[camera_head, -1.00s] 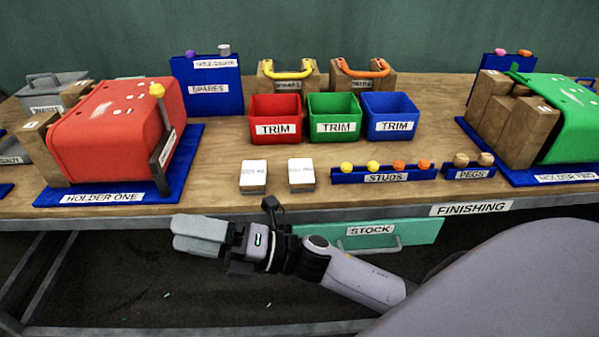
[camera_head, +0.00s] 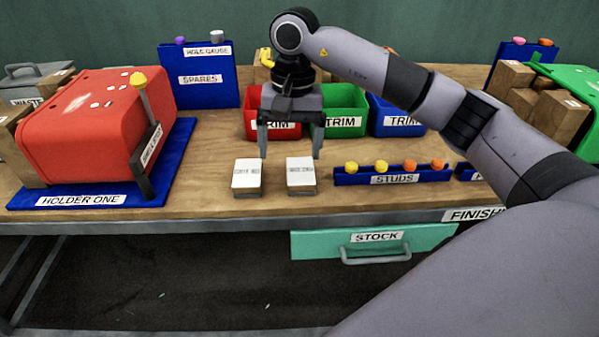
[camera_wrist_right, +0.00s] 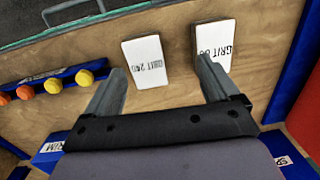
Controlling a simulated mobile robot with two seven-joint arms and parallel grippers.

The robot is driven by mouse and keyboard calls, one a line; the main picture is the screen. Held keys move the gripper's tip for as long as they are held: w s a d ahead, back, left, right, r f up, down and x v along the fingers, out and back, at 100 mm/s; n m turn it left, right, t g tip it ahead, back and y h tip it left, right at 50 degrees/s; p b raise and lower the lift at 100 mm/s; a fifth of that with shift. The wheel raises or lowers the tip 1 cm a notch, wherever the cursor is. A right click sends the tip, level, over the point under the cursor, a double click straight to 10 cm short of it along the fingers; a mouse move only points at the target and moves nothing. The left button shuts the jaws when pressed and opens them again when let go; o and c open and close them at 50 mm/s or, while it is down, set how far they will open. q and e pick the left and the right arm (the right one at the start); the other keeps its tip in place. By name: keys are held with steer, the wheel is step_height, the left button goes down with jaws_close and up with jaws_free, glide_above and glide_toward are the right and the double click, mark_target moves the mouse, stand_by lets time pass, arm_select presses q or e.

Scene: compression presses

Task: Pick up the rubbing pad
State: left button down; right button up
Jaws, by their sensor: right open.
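Two white-topped block pads lie side by side on the wooden bench. The left pad (camera_head: 246,174) reads as grit 80 and shows at the right of the right wrist view (camera_wrist_right: 213,45). The right pad (camera_head: 301,176) reads as grit 240 and shows near the middle of the wrist view (camera_wrist_right: 146,63). My right gripper (camera_head: 290,152) is open and empty, pointing down above and just behind the pads, its fingers spread wide. In the wrist view its fingertips (camera_wrist_right: 160,74) do not enclose either pad. My left gripper is not in view.
The studs rack (camera_head: 392,175) stands right of the pads. The red holder (camera_head: 95,125) on its blue base is at left. Red (camera_head: 254,103), green (camera_head: 345,103) and blue trim bins stand behind, partly hidden by my arm. A stock drawer (camera_head: 375,240) is below the bench edge.

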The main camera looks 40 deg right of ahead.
mark_target(300, 170)
steer(key=shift+w+d+r+h, duration=0.2)
steer(key=shift+d+r+h, duration=0.15)
steer(key=shift+d, duration=0.7)
step_height(300, 170, down, 7)
steer(key=shift+s+d+r+p, duration=0.1)
steer(key=shift+d+r+p, duration=0.05)
steer(key=shift+p, duration=0.25)
steer(key=c, duration=1.1)
